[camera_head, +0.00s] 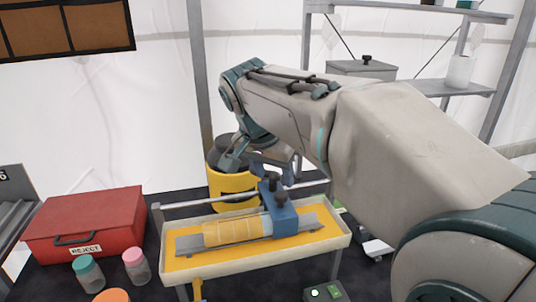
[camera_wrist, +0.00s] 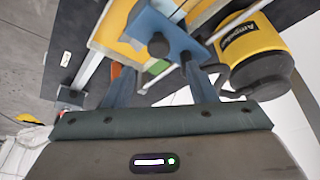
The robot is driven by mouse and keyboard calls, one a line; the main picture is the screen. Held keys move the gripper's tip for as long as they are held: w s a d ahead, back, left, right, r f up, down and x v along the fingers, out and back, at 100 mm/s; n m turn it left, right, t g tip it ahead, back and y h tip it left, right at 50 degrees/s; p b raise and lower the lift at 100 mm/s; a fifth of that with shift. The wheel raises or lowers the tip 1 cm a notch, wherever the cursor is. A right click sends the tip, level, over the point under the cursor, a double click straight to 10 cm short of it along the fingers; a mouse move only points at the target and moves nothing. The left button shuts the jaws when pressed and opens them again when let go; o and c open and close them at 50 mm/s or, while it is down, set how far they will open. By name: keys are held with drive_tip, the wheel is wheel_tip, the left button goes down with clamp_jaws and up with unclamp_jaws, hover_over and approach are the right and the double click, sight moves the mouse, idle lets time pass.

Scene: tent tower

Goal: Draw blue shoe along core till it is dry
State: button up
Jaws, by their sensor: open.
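The blue shoe (camera_head: 285,220) sits over the right part of the core (camera_head: 232,231), a pale yellow banded length lying on a grey bar in a cream-rimmed tray (camera_head: 190,265) with a yellow floor. The shoe has a dark knob on top. In the wrist view the blue shoe (camera_wrist: 178,32) and its round dark knob lie just beyond my gripper (camera_wrist: 158,72). Its two blue fingers are apart with nothing between them. In the head view my gripper (camera_head: 273,168) is just above the knob, partly hidden by my arm. I cannot tell whether the core is wet.
A yellow drum (camera_head: 232,188) with a dark lid stands behind the tray, close to my gripper. A metal rail (camera_head: 185,203) runs along the tray's back. A red REJECT box (camera_head: 90,222) and jars with teal (camera_head: 88,270), pink (camera_head: 136,266) and orange lids are left.

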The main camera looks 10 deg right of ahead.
drive_tip(key=v, duration=0.6)
drive_tip(key=shift+r, duration=0.4)
drive_tip(key=shift+s, duration=0.1)
idle(0.6)
